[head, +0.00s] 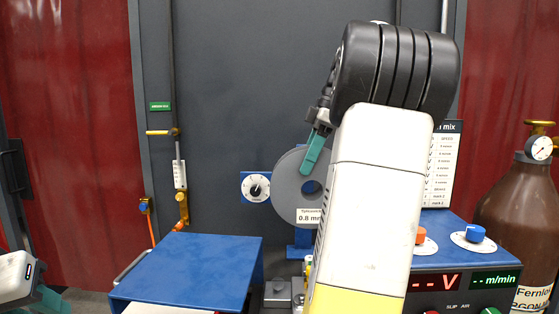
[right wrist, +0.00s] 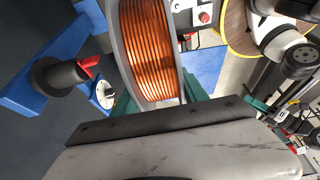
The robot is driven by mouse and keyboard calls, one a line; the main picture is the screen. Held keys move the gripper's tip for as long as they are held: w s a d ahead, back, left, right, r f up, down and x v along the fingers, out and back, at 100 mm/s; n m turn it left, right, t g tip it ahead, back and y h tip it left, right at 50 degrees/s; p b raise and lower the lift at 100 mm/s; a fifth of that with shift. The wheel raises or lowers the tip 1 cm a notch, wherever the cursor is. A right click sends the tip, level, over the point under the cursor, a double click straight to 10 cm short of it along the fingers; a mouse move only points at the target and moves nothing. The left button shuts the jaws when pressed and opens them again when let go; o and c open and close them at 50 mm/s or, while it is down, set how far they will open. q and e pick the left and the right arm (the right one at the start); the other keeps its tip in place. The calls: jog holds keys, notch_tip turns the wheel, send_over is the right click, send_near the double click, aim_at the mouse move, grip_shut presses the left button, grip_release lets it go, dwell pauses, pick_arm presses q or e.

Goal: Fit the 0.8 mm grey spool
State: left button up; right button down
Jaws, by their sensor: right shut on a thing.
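The grey spool (head: 288,188) with a "0.8 mm" label is held up, flange facing the head camera. In the right wrist view its copper wire (right wrist: 146,50) shows between grey flanges. My right gripper (head: 315,150) is shut on it, with teal fingers on either side in the wrist view (right wrist: 158,100). A dark spindle (right wrist: 55,76) with a red lever (right wrist: 90,67) stands on a blue bracket (right wrist: 28,85), apart from the spool. In the head view the spool hides the spindle. My left gripper (head: 52,302) is partly visible at the lower left; its jaws are unclear.
A blue box top (head: 190,268) lies below left of the spool. A white dial (head: 256,187) is beside it. A control panel (head: 462,285) and brown gas bottle (head: 520,205) stand at right. My right arm blocks the middle.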

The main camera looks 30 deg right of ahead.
jog(key=shift+r, duration=0.15)
jog(key=shift+w+d, duration=0.1)
jog(key=shift+d, duration=0.05)
jog(key=shift+w+d, duration=0.45)
jog(key=shift+w, duration=0.35)
jog(key=shift+w+d, duration=0.4)
jog(key=shift+w, duration=0.35)
jog(key=shift+w+d, duration=0.45)
jog(key=shift+w, duration=0.35)
jog(key=shift+w+d+r, duration=0.1)
jog(key=shift+w, duration=0.15)
dwell(3.3)
dwell(1.8)
